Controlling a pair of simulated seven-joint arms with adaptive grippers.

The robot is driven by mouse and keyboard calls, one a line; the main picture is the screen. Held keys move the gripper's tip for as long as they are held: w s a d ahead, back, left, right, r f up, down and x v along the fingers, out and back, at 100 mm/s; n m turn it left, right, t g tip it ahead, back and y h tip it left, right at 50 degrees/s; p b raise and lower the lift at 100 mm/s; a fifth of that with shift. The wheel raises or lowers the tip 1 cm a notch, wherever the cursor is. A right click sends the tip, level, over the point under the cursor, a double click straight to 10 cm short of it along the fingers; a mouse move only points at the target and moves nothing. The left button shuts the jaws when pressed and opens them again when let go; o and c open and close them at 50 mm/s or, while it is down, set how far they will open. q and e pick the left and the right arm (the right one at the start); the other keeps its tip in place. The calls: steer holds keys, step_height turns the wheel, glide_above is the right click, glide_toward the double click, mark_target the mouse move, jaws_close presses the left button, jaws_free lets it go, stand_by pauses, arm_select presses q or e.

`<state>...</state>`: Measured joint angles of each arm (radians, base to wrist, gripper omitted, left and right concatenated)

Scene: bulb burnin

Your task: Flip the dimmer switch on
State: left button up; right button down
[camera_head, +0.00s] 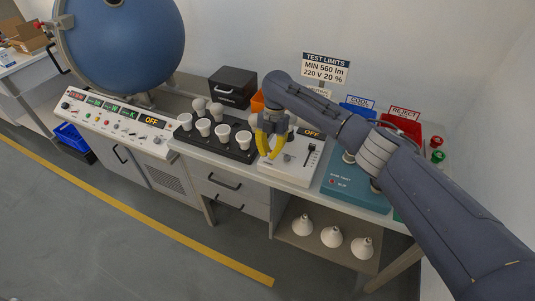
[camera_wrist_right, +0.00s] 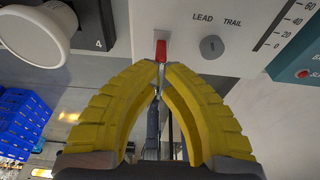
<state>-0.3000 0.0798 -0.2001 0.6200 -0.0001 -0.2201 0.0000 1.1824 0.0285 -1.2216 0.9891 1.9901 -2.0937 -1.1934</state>
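The dimmer box (camera_head: 287,163) is a white unit on the bench, with a dark slider (camera_head: 311,149) and a display reading OFF (camera_head: 312,132). My right gripper (camera_head: 269,156) points down at its left side. In the right wrist view, the yellow fingertips (camera_wrist_right: 161,66) come together and look shut, with no object seen between them. A small red switch lever (camera_wrist_right: 161,49) stands just beyond the tips; whether they touch it I cannot tell. A grey knob (camera_wrist_right: 212,46) marked LEAD and TRAIL is beside it. My left gripper is not in view.
A black rack (camera_head: 240,153) with several white bulbs stands left of the box. A teal tester (camera_head: 345,187) is on the right, under my arm. A blue sphere (camera_head: 125,40) and its control panel (camera_head: 115,125) stand at the left. Red and blue bins are behind.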

steer(key=shift+w+d+r, duration=0.1)
steer(key=shift+w+r, duration=0.05)
steer(key=shift+w, duration=0.25)
steer(key=shift+r, duration=0.15)
stand_by(1.4)
steer(key=shift+r, duration=0.65)
steer(key=shift+s+a, duration=0.25)
steer(key=shift+s, duration=0.25)
steer(key=s+v, duration=0.2)
steer(key=v, duration=0.7)
steer(key=shift+w+r, duration=0.3)
steer(key=shift+w, duration=0.05)
steer(key=shift+a, duration=0.1)
